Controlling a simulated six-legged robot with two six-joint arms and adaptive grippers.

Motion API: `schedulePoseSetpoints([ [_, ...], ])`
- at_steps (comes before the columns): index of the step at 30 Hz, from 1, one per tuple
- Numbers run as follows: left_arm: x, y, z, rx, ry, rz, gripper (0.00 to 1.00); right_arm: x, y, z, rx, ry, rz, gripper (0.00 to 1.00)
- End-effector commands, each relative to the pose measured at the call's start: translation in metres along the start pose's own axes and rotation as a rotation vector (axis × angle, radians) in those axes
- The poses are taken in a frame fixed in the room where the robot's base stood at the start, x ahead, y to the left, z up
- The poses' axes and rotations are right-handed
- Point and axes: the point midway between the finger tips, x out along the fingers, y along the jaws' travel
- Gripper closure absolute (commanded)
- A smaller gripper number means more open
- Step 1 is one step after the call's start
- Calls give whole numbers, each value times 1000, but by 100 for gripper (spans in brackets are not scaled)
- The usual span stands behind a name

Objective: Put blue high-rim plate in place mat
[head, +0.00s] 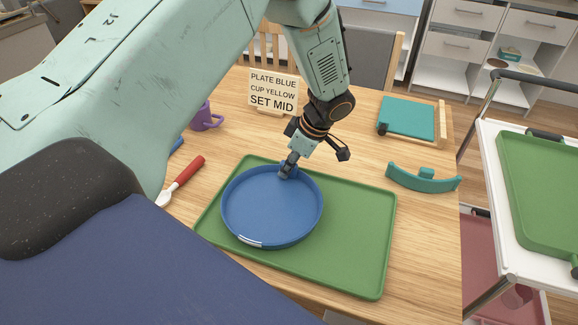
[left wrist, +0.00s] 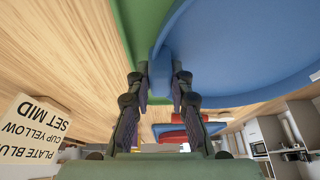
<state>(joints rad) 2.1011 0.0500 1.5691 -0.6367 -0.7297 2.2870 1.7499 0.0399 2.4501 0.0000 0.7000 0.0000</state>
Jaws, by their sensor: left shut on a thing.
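The blue high-rim plate (head: 270,212) is over the left part of the green place mat (head: 352,232), which has a low raised rim. The plate looks level; I cannot tell whether it touches the mat. My left gripper (head: 288,170) is shut on a small tab at the plate's far rim. In the left wrist view the fingers of the left gripper (left wrist: 160,80) close around this tab, with the plate (left wrist: 240,45) to the right and a strip of the mat (left wrist: 140,30) behind. My right gripper is not in view.
A sign (head: 273,92) stands at the back. A purple mug (head: 206,118) and a red-handled utensil (head: 185,172) are left of the mat. A teal curved piece (head: 423,180) and a teal board in a wooden frame (head: 407,117) are right. A trolley with a green tray (head: 545,190) stands at right.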

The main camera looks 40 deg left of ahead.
Motion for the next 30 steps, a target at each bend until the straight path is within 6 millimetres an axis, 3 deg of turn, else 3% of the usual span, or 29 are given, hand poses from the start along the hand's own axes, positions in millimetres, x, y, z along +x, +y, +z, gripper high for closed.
schedulePoseSetpoints([
  [11, 5, 1, 2, 0, 0, 2, 100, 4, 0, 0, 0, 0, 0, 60],
  [12, 5, 0, 2, 0, 0, 1, 77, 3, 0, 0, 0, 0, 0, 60],
  [15, 4, 0, 2, 0, 0, 1, 70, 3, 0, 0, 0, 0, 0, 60],
  [26, 0, 0, 0, 0, 0, 1, 70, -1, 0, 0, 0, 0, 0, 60],
  [30, -21, 2, 0, -2, -1, 6, 70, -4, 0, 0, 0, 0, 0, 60],
])
